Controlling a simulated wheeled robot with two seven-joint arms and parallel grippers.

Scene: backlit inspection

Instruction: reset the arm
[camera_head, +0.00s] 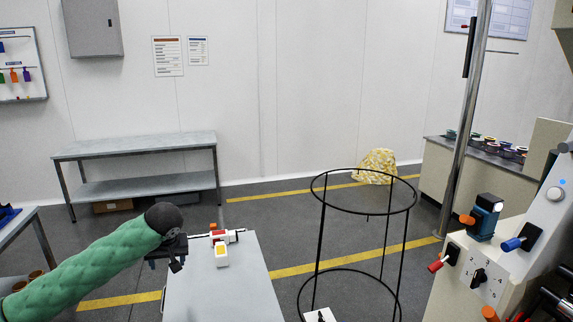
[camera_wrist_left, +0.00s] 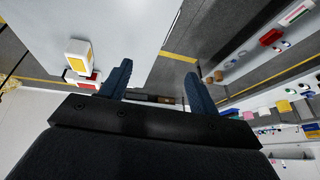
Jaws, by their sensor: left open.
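My left arm, in a green quilted sleeve, reaches in from the left in the head view. Its gripper (camera_head: 176,266) is at the left edge of a pale table and holds nothing that I can see. In the left wrist view the two blue fingers of the left gripper (camera_wrist_left: 157,83) are spread apart with empty space between them. My right gripper is in neither view.
On the pale table (camera_head: 224,295) are a white block with a yellow face (camera_head: 221,254) and red-and-white pieces (camera_head: 222,236). A black wire ring stand (camera_head: 318,242) stands right of it. A control panel (camera_head: 483,272) with levers is at the right. A grey bench (camera_head: 140,148) is behind.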

